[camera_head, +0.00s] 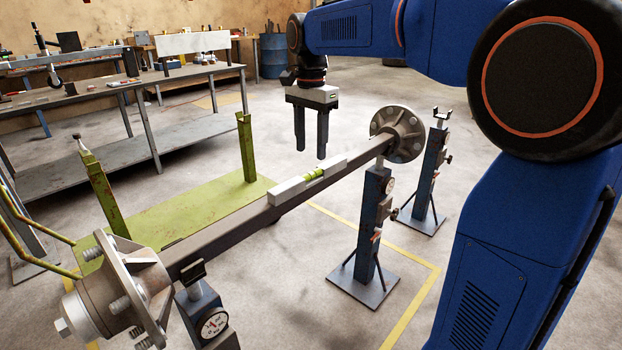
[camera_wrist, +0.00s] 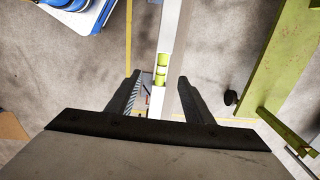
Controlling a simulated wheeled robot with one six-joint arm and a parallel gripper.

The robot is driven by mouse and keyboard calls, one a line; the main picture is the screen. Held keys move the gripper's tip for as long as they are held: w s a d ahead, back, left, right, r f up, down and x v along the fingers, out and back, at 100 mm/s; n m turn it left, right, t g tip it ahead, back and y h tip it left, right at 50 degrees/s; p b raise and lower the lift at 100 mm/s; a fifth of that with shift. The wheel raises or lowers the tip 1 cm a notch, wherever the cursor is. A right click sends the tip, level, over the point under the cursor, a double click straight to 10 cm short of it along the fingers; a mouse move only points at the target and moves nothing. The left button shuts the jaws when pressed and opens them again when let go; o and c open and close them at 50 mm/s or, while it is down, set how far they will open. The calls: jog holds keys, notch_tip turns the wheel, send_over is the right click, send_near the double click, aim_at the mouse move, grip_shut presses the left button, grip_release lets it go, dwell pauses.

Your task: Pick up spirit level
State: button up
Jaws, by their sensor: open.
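The spirit level (camera_head: 308,181) is a long pale bar with a yellow-green vial section in its middle. It lies along the top of the trailer axle (camera_head: 225,232), which is a brown-grey beam with a hub at each end. My gripper (camera_head: 311,148) points down with its two dark fingers apart and empty, above and behind the level in the head view. In the wrist view the level (camera_wrist: 164,43) runs up the picture, and its vials show between the open fingers of my gripper (camera_wrist: 157,83). The gripper appears clear of the level.
A blue stand with a gauge (camera_head: 371,225) stands under the axle near the far hub (camera_head: 399,133). Another blue stand (camera_head: 431,172) is behind it. A green trolley frame (camera_head: 190,215) stands left of the axle. A workbench (camera_head: 110,88) is at the back left.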

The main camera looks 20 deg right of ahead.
aim_at(311, 172)
jog(key=shift+w+d+f, duration=0.1)
jog(key=shift+w+f, duration=0.05)
jog(key=shift+f, duration=2)
jog(key=shift+w+f, duration=0.15)
jog(key=shift+f, duration=2)
jog(key=shift+c, duration=0.4)
jog(key=c, duration=1)
grip_shut()
jog(key=shift+r, duration=0.15)
